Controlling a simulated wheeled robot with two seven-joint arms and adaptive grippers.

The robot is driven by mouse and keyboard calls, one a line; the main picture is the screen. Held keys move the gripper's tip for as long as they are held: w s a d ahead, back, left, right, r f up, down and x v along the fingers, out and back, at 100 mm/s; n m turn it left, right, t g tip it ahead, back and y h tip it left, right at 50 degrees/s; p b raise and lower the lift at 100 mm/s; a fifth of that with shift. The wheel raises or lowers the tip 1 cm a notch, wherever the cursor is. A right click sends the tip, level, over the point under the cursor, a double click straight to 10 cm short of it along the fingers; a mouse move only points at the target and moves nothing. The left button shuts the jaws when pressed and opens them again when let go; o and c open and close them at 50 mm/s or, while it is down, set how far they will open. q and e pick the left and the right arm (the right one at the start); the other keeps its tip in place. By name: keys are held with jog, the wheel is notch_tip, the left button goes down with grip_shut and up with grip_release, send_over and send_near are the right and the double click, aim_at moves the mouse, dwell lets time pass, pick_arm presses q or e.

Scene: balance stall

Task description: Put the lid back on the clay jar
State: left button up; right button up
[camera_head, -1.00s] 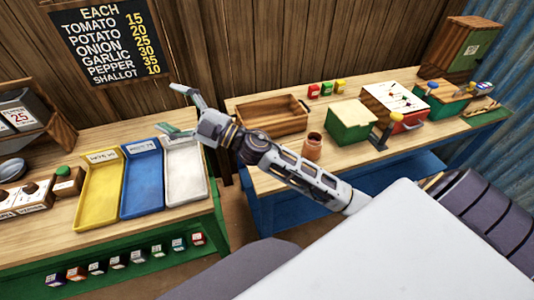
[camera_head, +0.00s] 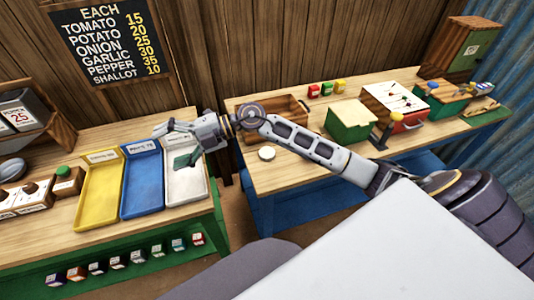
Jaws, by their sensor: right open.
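My right gripper (camera_head: 172,145) reaches in from the right and is open and empty. Its fingers are over the blue tray (camera_head: 142,192) and the white tray (camera_head: 186,186) on the left table. A small pale round disc (camera_head: 266,154), which may be the lid, lies on the right table near its front left edge, below my right forearm in the picture. The brown clay jar is hidden behind my right arm now; it showed earlier, open at the top. My left gripper is not in view.
A wooden tray (camera_head: 297,108) stands at the back of the right table, partly behind my arm. A yellow tray (camera_head: 99,197) lies on the left table.

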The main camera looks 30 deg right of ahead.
jog(key=w+d+f+g+h, duration=0.25)
jog(key=d+f+h, duration=0.65)
jog(key=d, duration=0.5)
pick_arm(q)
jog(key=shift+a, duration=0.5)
pick_arm(e)
jog(key=d+m+g+h, duration=0.1)
jog(key=d+h, duration=0.5)
jog(key=d, duration=1.1)
jog(key=shift+s+r+m+h, duration=0.15)
jog(key=shift+r+m+h, duration=0.2)
jog(key=shift+m, duration=0.55)
send_over(267, 153)
notch_tip(267, 153, down, 7)
jog(key=shift+s+f+p, duration=0.1)
jog(key=shift+f+p, duration=0.05)
jog(key=shift+p, duration=0.2)
jog(key=shift+f, duration=0.6)
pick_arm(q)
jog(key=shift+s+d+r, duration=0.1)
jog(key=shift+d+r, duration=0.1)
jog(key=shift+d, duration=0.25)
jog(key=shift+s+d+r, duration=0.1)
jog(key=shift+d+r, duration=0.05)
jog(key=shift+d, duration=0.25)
